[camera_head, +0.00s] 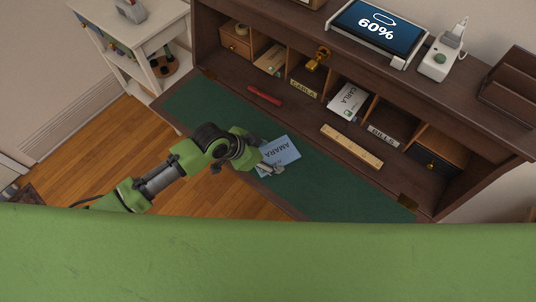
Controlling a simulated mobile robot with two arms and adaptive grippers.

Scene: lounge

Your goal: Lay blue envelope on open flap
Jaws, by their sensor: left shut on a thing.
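The blue envelope (281,153), lettered "AMARA", is in the head view near the middle of the picture. The open flap (325,185) of the dark wooden desk is folded down and has a green surface. My left gripper (270,168) comes in from the left and is shut on the near left edge of the envelope. The envelope is over the front edge area of the flap; I cannot tell whether it touches the surface. My right gripper is not in view.
A red pen-like object (265,96) and a wooden ruler (351,146) lie at the back of the flap. A white shelf (146,50) stands at left. The flap's near right part is clear.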

